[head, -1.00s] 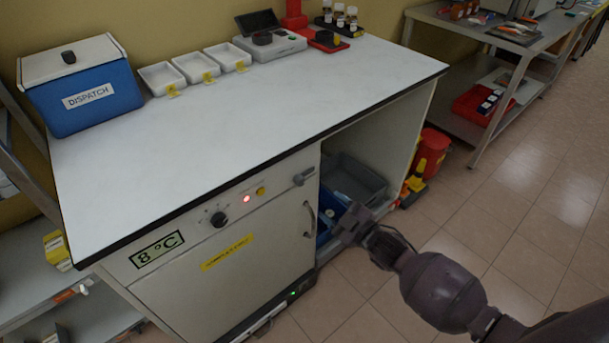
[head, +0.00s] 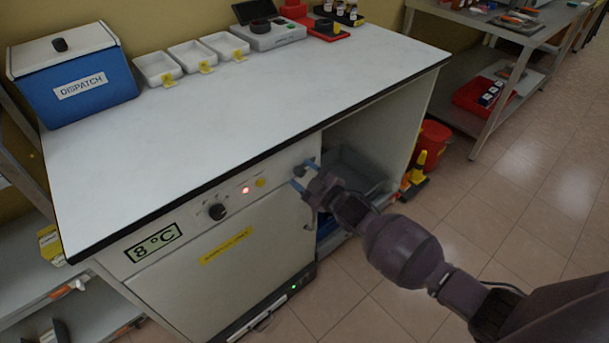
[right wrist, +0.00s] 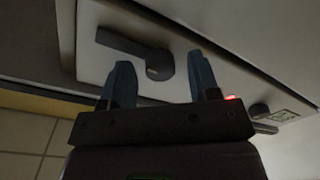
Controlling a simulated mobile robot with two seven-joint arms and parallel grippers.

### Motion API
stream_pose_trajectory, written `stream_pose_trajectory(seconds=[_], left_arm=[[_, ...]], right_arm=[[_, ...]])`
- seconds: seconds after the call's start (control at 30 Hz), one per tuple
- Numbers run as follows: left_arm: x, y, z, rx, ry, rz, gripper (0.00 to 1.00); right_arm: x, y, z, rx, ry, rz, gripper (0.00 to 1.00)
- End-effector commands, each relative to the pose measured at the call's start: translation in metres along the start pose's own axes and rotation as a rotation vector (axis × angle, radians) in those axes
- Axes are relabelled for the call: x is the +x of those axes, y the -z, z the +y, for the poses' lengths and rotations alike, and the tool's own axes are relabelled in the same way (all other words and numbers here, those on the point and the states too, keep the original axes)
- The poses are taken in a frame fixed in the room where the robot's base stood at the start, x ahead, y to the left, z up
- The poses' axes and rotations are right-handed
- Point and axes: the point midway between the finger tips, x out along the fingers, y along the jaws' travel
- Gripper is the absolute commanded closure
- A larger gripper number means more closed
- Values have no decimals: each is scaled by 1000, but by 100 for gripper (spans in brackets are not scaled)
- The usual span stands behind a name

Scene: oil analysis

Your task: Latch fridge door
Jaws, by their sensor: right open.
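The white fridge door (head: 215,285) under the bench looks shut, with its curved handle partly hidden behind my right gripper (head: 305,174). The grey latch lever shows in the right wrist view (right wrist: 135,47), with a round hub at its right end and an arm pointing up-left. My right gripper is open and empty, its blue fingertips just in front of the panel by the latch. In the right wrist view its fingers (right wrist: 163,75) stand on either side of the hub; contact cannot be told. The latch is mostly hidden in the head view. My left gripper is out of view.
The front panel has a black knob (head: 217,211), a red light (head: 245,190) and an 8 °C display (head: 153,243). The bench top (head: 240,120) overhangs the panel. An open bay with a grey bin (head: 355,168) lies right of the fridge. The floor in front is clear.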

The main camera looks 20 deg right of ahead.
Motion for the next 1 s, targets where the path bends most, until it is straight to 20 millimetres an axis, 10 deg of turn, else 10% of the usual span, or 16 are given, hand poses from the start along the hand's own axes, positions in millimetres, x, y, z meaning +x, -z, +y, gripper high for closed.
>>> stream_pose_trajectory(seconds=[0.23,0.57,1.0], left_arm=[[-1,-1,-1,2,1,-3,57],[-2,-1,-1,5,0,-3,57],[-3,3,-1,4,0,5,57]], right_arm=[[0,0,0,0,0,0,44],[0,0,0,1,0,0,93],[0,1,1,106,-3,5,93]])
